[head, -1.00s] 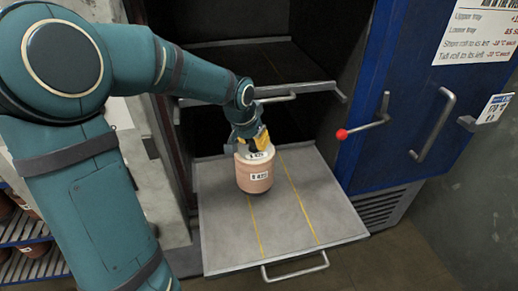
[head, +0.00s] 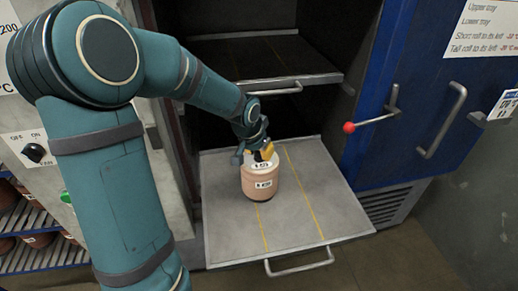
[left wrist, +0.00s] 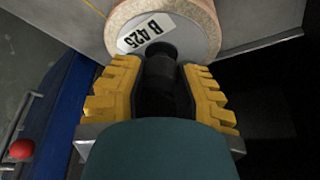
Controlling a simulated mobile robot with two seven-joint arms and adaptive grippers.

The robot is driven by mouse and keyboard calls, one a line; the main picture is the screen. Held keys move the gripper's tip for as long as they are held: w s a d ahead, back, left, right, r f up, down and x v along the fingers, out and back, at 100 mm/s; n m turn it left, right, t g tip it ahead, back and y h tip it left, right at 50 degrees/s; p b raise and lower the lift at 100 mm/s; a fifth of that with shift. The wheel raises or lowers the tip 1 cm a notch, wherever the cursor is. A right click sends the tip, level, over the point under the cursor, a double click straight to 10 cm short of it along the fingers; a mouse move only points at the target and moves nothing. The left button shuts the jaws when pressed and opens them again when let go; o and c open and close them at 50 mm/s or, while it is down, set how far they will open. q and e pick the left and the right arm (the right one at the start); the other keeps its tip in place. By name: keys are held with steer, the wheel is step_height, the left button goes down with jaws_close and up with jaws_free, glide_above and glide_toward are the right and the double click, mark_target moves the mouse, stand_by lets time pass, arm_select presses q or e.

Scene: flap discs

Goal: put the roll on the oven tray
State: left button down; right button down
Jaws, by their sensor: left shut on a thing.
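The roll (head: 262,184) is a short, pale brown cylinder with a white label on its side and another on its top. The label on top reads B 425 in the left wrist view (left wrist: 196,20). My left gripper (head: 258,150) is above the roll, its yellow fingers shut on the dark post rising from the roll's middle. The roll is upright over the pulled-out lower oven tray (head: 325,205), on the left yellow line. I cannot tell whether its base touches the tray. My right gripper is not in view.
The upper oven tray (head: 275,84) sits inside the oven above and behind. The blue door (head: 415,145) with a red-knobbed lever (head: 349,127) stands at the right. A rack with several rolls (head: 38,240) is at lower left. The lower tray's right half is bare.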

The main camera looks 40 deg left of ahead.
arm_select(q)
steer(key=c, duration=0.8)
jaws_free()
steer(key=p+v, duration=0.2)
steer(key=v, duration=1)
steer(key=shift+s+p, duration=0.1)
steer(key=shift+p, duration=0.3)
